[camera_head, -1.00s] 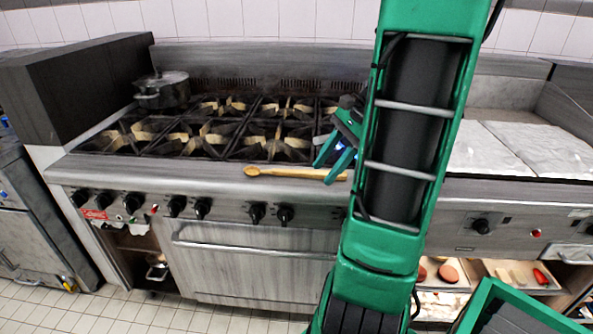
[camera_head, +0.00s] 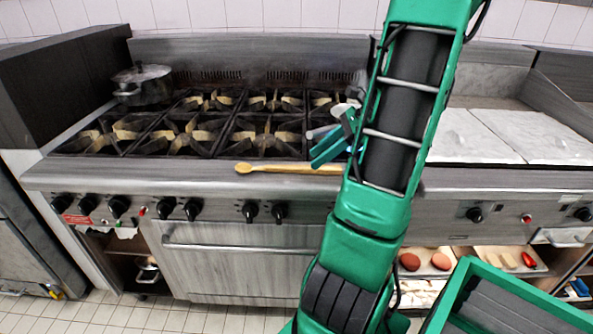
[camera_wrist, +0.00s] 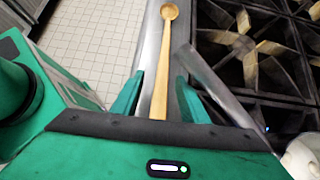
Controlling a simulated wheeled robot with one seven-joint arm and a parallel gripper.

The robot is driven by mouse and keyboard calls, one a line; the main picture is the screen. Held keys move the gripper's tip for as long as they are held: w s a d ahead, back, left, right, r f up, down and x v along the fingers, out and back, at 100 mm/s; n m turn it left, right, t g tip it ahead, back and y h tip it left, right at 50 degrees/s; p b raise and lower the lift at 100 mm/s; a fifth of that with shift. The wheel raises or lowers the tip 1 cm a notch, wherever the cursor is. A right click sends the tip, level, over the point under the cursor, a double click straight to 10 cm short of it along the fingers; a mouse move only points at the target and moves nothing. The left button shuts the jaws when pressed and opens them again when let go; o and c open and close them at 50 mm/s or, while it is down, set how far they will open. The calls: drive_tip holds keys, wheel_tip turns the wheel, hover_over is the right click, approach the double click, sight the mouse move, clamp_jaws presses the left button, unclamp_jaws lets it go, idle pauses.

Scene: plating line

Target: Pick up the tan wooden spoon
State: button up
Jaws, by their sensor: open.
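The tan wooden spoon (camera_head: 285,168) lies along the steel front ledge of the stove, its bowl to the left. My arm hides its right end in the head view. In the wrist view the spoon (camera_wrist: 163,62) runs up the middle, bowl at the top, its handle between my fingers. My gripper (camera_wrist: 158,92) is open, one finger on each side of the handle with gaps visible. In the head view my gripper (camera_head: 333,143) is above the ledge at the handle's right part, partly hidden by my arm.
Black burner grates (camera_head: 260,135) lie behind the ledge. A lidded pot (camera_head: 142,85) stands at the back left. A flat griddle (camera_head: 540,135) is on the right. Stove knobs (camera_head: 250,211) line the front below the ledge. Open shelves (camera_head: 440,263) with food trays are lower right.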

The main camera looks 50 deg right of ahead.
sight(301, 166)
drive_tip(key=shift+w+x, duration=0.15)
drive_tip(key=shift+x, duration=1.15)
drive_tip(key=shift+w+x, duration=0.2)
drive_tip(key=shift+x, duration=1.15)
drive_tip(key=shift+d+r, duration=0.15)
clamp_jaws()
